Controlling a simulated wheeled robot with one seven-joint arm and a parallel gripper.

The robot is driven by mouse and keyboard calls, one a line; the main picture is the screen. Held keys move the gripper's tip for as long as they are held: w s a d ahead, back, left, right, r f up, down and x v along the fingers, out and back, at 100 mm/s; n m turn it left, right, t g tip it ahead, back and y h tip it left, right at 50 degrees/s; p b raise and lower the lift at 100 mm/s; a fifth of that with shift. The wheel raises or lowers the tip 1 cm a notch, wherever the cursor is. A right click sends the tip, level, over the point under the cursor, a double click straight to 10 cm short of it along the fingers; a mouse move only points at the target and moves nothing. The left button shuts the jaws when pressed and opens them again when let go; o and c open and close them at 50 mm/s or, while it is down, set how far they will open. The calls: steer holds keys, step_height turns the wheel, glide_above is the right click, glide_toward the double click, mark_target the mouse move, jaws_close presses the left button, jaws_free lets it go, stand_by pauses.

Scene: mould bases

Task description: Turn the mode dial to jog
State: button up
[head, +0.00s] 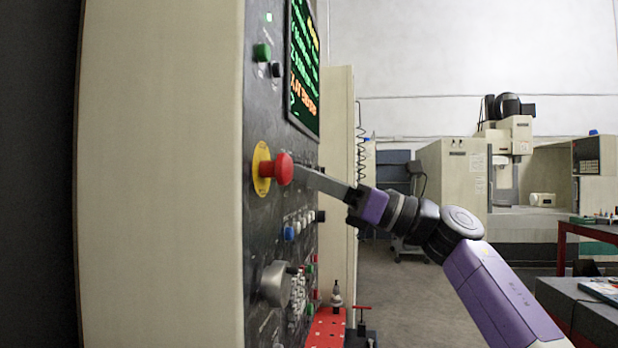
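The machine's control panel (257,120) is seen at a steep angle, so its labels cannot be read. My gripper (300,172) reaches in from the right. Its long grey fingers point at the panel, and their tips are just right of the red emergency stop button (283,168). The fingers overlap edge-on, so the gap between them cannot be seen. No dial shows clearly at the tips, and I cannot tell whether they touch anything. A small black knob (320,216) sits lower at the panel's far edge. I cannot tell whether it is the mode dial.
A large grey handwheel (275,283) sticks out low on the panel. Rows of small buttons (299,222) lie above it, and a screen (304,68) is at the top. A red perforated surface (326,328) is below. Open floor (420,300) lies behind my arm.

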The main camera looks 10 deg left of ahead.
steer(key=o, duration=0.4)
steer(key=b+v, duration=0.1)
steer(key=v, duration=0.6)
steer(key=shift+d+f, duration=0.25)
steer(key=shift+d, duration=0.1)
